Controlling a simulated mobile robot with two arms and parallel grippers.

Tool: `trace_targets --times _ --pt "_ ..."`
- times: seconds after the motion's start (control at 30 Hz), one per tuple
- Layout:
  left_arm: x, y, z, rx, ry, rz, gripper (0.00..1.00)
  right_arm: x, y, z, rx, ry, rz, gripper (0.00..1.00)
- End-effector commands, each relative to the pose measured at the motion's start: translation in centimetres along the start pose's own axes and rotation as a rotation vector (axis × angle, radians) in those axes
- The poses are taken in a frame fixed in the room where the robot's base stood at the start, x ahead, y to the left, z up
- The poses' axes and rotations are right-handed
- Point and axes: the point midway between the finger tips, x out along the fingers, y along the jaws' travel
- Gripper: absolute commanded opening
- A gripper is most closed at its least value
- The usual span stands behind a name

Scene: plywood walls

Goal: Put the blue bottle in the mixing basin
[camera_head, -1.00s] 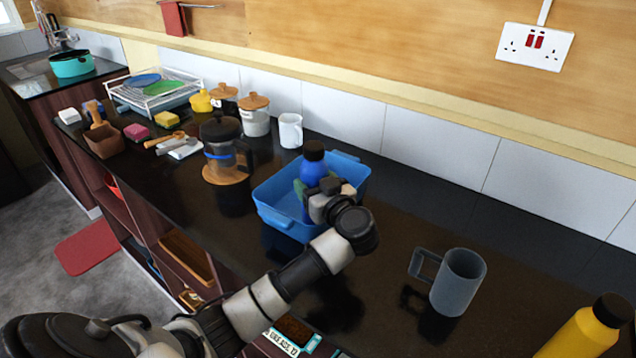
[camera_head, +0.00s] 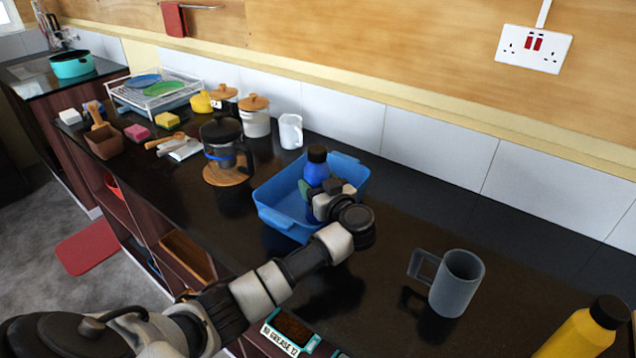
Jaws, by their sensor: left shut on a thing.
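The blue bottle (camera_head: 317,171) has a black cap and stands roughly upright over the right part of the blue mixing basin (camera_head: 276,219). My left gripper (camera_head: 314,193) is shut on the bottle, and its wrist covers the front of it. The bottle's lower end is hidden behind the gripper and inside the basin, so I cannot tell whether it touches the basin floor. My right gripper does not show.
A grey mug (camera_head: 457,283) stands right of the basin, and a yellow bottle (camera_head: 580,335) is at the lower right. A coffee press (camera_head: 222,150) on a wooden coaster stands left of the basin. A white mug (camera_head: 290,131) is behind, near the tiled wall.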

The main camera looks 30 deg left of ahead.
Motion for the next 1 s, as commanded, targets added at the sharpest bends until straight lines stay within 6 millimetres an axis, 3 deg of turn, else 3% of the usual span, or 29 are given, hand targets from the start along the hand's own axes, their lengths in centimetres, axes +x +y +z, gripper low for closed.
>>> trace_targets --times 0.37,0.4,0.53,0.83,0.97,1.0 --pt "-0.1 -0.1 1.5 0.008 -0.006 0.002 0.2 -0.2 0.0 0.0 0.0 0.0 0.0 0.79" --pt "-0.2 -0.1 1.6 0.011 -0.009 0.002 0.66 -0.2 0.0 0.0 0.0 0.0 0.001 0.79" --pt "-0.2 -0.1 1.8 0.013 -0.011 0.002 0.86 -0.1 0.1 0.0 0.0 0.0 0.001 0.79" --pt "-0.3 0.0 1.7 0.014 -0.011 0.004 0.87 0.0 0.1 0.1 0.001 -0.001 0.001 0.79" --pt "-0.2 0.0 0.6 0.012 -0.008 0.002 0.87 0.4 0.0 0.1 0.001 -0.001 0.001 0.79" --pt "-0.9 0.1 0.8 0.013 -0.014 0.007 0.87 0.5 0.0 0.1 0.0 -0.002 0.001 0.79"
